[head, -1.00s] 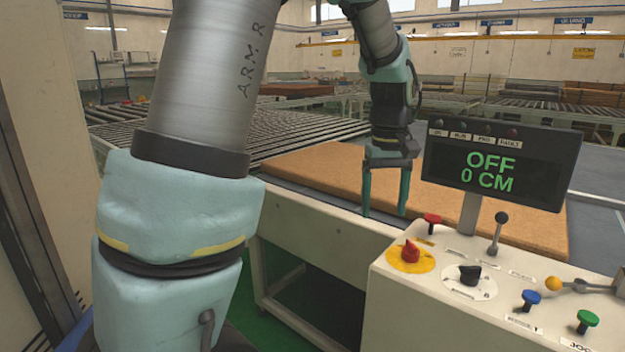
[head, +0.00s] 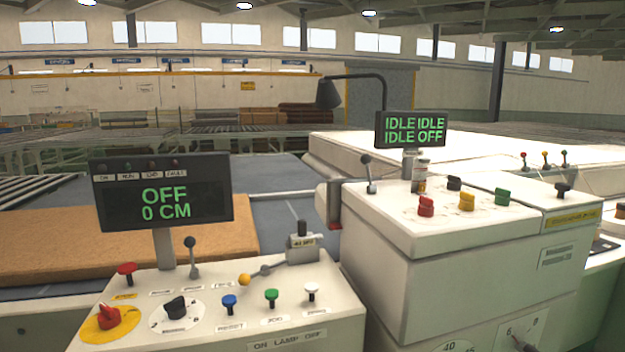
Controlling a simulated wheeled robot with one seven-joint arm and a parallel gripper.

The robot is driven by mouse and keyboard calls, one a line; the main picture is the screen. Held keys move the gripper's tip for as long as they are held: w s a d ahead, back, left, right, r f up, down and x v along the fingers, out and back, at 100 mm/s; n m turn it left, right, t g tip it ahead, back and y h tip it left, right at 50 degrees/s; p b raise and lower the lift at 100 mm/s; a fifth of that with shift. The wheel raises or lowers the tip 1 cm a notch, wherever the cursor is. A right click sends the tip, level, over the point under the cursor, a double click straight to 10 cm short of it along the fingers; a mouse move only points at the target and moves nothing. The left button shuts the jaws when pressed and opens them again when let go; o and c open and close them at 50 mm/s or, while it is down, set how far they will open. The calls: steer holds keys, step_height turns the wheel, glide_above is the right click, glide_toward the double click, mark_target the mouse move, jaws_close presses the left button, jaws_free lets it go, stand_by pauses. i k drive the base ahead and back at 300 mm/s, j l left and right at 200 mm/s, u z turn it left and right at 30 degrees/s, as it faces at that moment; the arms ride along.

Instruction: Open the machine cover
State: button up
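A white machine cabinet (head: 400,262) stands at the right, with a sloped top bearing red, yellow, green and black knobs. I cannot tell which part of the machinery is the cover, and no panel looks raised. To its left is a lower white control console (head: 218,325) with a display (head: 163,190) reading "OFF 0 CM". My gripper and arm are not in this view.
A second display (head: 413,130) reads "IDLE IDLE IDLE OFF". A brown mattress pad (head: 120,240) lies behind the left console. A white mattress-like slab (head: 450,150) lies behind the cabinet. A dark lamp (head: 328,94) rises above the cabinet. Roller conveyors fill the background.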

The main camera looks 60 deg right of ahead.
mark_target(545, 197)
steer(key=k+l+z, duration=0.3)
steer(key=k+l, duration=0.4)
steer(key=l, duration=0.1)
